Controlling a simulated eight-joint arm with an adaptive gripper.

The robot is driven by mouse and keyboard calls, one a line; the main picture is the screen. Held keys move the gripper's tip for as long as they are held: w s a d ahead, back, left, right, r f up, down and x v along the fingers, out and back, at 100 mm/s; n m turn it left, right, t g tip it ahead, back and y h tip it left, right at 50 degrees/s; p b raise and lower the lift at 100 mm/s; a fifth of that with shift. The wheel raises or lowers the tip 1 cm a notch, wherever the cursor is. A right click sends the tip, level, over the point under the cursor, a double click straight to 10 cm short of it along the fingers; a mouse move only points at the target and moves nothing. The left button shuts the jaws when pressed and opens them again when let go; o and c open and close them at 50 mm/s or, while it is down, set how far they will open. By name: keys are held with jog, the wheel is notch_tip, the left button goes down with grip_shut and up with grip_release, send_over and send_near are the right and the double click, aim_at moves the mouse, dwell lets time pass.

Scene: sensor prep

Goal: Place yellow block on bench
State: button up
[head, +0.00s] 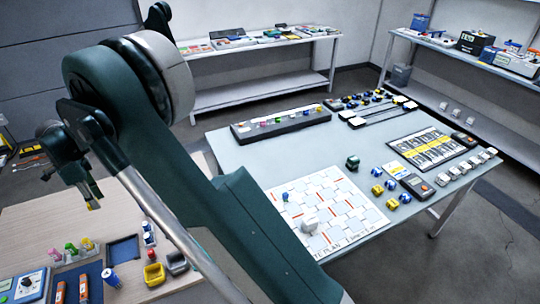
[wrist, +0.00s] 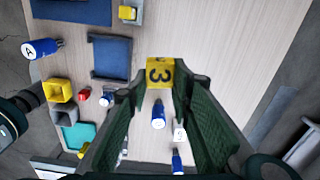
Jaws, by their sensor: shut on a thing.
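My gripper (wrist: 160,84) is shut on a yellow block (wrist: 160,70) marked with a dark 3. The block sits between the fingertips, and in the wrist view the wooden bench top (wrist: 225,50) lies beyond it. In the head view my gripper (head: 93,203) hangs above the wooden bench (head: 120,222) at the lower left, with a little yellow showing at its tips. The block appears clear of the surface; the exact gap is hard to tell.
On the wooden bench stand a blue tray (head: 123,250), a yellow bin (head: 154,274), a grey bin (head: 177,263) and a blue cylinder (head: 110,278). A blue-grey table (head: 230,150) with a printed plan sheet (head: 350,205) stands to the right, partly hidden by my arm.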

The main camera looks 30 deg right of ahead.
notch_tip(320, 180, up, 4)
jog(key=shift+f, duration=0.25)
jog(key=w+d+m, duration=0.2)
jog(key=w+d, duration=0.1)
jog(key=d, duration=0.7)
jog(key=w+d+m, duration=0.1)
jog(key=w+d, duration=0.2)
jog(key=d, duration=0.7)
jog(key=w+d+m, duration=0.2)
jog(key=w+d, duration=0.1)
jog(key=d, duration=0.7)
jog(key=s+d+m, duration=0.2)
jog(key=d+m, duration=0.3)
jog(key=d, duration=2.6)
jog(key=s+d+m, duration=0.2)
jog(key=s+d, duration=0.3)
jog(key=d, duration=0.5)
jog(key=s+d+m+p, duration=0.1)
jog(key=s+d, duration=0.3)
jog(key=d, duration=0.6)
jog(key=s+d+m, duration=0.2)
jog(key=s+d, duration=0.3)
jog(key=d, duration=0.5)
jog(key=s+d+m, duration=0.4)
jog(key=s+d, duration=1.4)
jog(key=s, duration=0.1)
jog(key=shift+w+d+f, duration=0.1)
jog(key=shift+f, duration=1.15)
jog(key=shift+w+d+f, duration=0.1)
jog(key=shift+f, duration=1.15)
